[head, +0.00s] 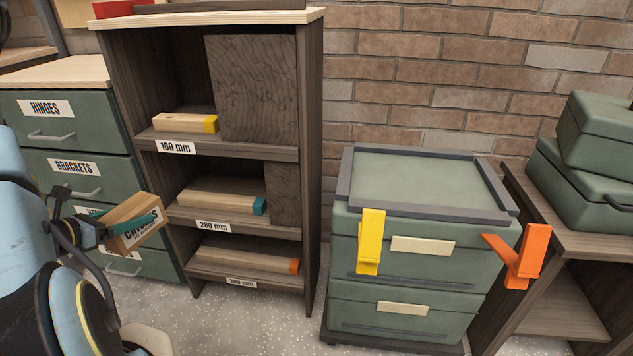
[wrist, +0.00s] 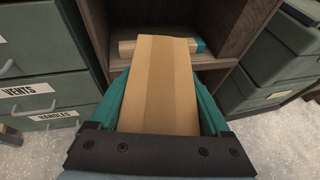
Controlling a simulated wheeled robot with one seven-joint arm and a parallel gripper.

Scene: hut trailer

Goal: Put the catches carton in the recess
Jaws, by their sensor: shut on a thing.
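My gripper (head: 147,221) is shut on the catches carton (head: 133,208), a brown cardboard box with black lettering partly covered by a teal finger. It is held in the air at the left, in front of the green drawers. In the wrist view the carton (wrist: 160,80) lies between the two teal fingers, with the shelf unit beyond it. A shallow rimmed recess (head: 425,178) forms the top of the green chest at the centre right. Its grey rim surrounds an empty green floor. The carton is apart from it, to its left.
The dark shelf unit (head: 311,150) holds wooden bars on labelled shelves and stands between my gripper and the chest. Green cases (head: 585,190) sit on the right shelf. Speckled floor (head: 240,325) is clear in front.

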